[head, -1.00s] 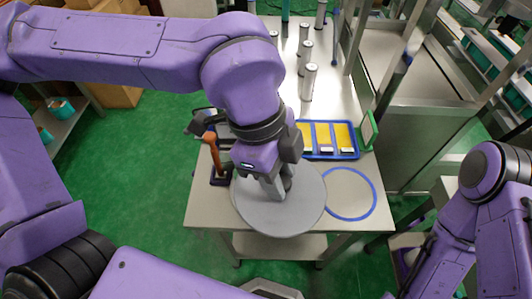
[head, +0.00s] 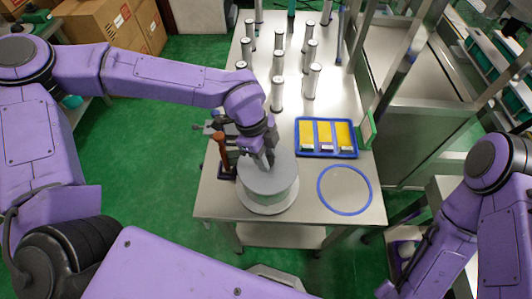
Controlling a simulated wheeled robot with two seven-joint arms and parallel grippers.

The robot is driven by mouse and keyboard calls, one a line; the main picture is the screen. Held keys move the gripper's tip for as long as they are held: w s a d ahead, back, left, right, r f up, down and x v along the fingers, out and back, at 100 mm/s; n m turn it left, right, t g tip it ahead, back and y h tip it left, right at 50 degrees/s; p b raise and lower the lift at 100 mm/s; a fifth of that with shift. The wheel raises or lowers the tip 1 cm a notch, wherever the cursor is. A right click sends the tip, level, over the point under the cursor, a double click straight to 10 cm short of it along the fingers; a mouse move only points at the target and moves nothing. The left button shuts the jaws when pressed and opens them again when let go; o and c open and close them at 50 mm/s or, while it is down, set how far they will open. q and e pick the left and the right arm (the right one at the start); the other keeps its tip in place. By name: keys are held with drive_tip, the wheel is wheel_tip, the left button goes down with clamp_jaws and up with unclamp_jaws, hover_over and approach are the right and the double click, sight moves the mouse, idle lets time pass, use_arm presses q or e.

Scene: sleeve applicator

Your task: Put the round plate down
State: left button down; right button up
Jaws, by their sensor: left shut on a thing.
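The round plate (head: 268,179) is a flat grey disc. My left gripper (head: 264,161) is shut on it at its upper middle and holds it level. Below the plate is a pale round body with a wider round base (head: 268,209), at the front of the steel table. The plate covers its top, and I cannot tell whether the plate touches it. A blue ring (head: 321,190) marks bare table just to the right. My right arm shows at the right edge, but its gripper is out of view.
A blue tray (head: 326,155) with yellow compartments lies behind the ring. An orange-handled tool (head: 222,150) stands left of the plate. Several metal cylinders (head: 277,95) stand farther back. The steel table (head: 300,207) is bare around the ring.

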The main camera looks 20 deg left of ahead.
use_arm(q)
drive_tip(key=c, duration=1.2)
unclamp_jaws()
drive_tip(key=shift+f, duration=0.1)
drive_tip(key=o, duration=0.4)
drive_tip(key=shift+o, duration=0.2)
drive_tip(key=shift+r, duration=0.3)
drive_tip(key=b+v, duration=0.1)
drive_tip(key=v, duration=1)
drive_tip(key=shift+a+r+b, duration=0.2)
drive_tip(key=shift+r+b, duration=0.2)
